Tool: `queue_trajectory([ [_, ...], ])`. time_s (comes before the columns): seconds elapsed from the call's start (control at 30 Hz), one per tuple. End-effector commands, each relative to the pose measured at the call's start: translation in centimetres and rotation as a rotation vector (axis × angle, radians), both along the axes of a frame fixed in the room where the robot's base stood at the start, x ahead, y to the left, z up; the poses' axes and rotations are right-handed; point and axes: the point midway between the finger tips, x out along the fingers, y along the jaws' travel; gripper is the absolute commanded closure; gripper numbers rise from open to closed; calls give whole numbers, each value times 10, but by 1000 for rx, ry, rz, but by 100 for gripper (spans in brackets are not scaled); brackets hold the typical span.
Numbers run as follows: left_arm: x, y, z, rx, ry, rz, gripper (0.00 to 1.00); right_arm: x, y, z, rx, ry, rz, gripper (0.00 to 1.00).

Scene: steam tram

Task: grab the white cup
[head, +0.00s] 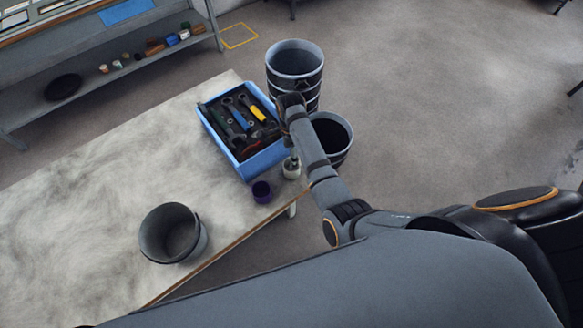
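The white cup (291,169) is small and stands at the right edge of the table, beside a purple cup (262,192) and just below the blue tool box. My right arm comes in from the right and reaches over the table edge, its wrist end above the box's right side. A small dark shape shows at the cup's mouth; I cannot tell whether it is my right gripper's fingertips or something in the cup. The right fingers are not clear, being largely hidden by the arm. My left gripper is not in view.
A blue box (262,163) of tools lies on the pale table (90,190). A grey bucket (173,234) stands at the table's near edge. Two dark bins (294,62) (336,150) stand on the floor behind my arm. A shelf unit (120,70) is at back left. The table's left part is clear.

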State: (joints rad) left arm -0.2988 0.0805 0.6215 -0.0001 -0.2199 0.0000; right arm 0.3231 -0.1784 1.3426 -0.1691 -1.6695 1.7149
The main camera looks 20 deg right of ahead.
Motion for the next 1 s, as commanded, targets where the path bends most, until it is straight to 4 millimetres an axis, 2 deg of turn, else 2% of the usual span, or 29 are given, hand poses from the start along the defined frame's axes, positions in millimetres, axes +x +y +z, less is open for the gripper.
queue_trajectory([
  [0.13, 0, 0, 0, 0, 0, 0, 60, 0, 0, -7, -2, 3, -5, 18],
  [0.3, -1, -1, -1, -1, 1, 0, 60, -1, -1, -38, -3, 4, -4, 18],
  [0.4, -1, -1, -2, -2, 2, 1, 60, -1, -1, -50, -2, 1, -4, 18],
  [0.63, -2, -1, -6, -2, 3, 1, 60, -1, -1, -57, -1, 0, -3, 18],
  [1.0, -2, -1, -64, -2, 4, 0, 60, -4, -1, -108, 0, -2, -3, 18],
])
